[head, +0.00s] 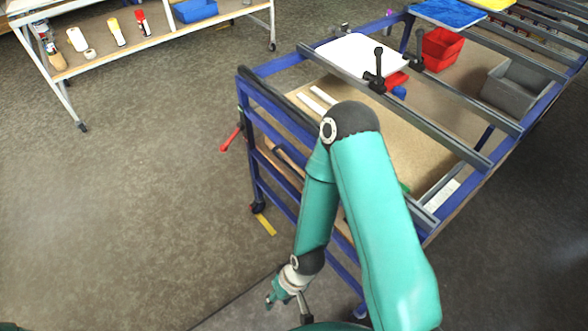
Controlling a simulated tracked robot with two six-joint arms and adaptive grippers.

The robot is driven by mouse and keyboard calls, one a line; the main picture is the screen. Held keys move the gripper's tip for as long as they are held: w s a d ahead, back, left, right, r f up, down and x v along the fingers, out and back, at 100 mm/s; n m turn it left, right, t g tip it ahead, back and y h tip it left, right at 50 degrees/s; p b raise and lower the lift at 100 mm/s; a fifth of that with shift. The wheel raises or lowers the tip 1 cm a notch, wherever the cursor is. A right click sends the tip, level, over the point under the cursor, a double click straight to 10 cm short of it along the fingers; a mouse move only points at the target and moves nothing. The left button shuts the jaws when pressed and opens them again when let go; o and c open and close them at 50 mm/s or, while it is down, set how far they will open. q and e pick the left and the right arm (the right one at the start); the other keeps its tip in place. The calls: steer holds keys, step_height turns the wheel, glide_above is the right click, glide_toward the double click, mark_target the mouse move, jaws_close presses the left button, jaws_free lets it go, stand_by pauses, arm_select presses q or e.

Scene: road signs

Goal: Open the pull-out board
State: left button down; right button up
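A blue-framed cart (251,92) stands at centre right with a tan board surface (425,140) inside its frame, below grey rails. A brown wooden edge (287,153) shows low in its near end, partly hidden by my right arm; I cannot tell for sure which of these is the pull-out board. My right gripper (284,300) hangs low in front of the cart, apart from the boards, at the bottom of the head view. Its fingers are small and partly hidden, so their opening is unclear. My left gripper is not in view.
A red-handled clamp (231,139) sticks out at the cart's left corner. A white sheet (356,54), black clamps (377,74), a red bin (441,48) and a grey bin (513,86) are on the cart. A shelf table (160,38) stands back left.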

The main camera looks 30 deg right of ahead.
steer(key=w+d+f+n+t+h+b, duration=0.25)
steer(key=w+t+b, duration=0.25)
steer(key=w+b, duration=0.4)
steer(key=n+t+h+b, duration=0.75)
steer(key=h+b, duration=0.45)
steer(key=b, duration=0.3)
glide_toward(293, 170)
steer(key=shift+g, duration=0.25)
steer(key=x, duration=1)
steer(key=shift+w+f, duration=0.25)
jaws_close()
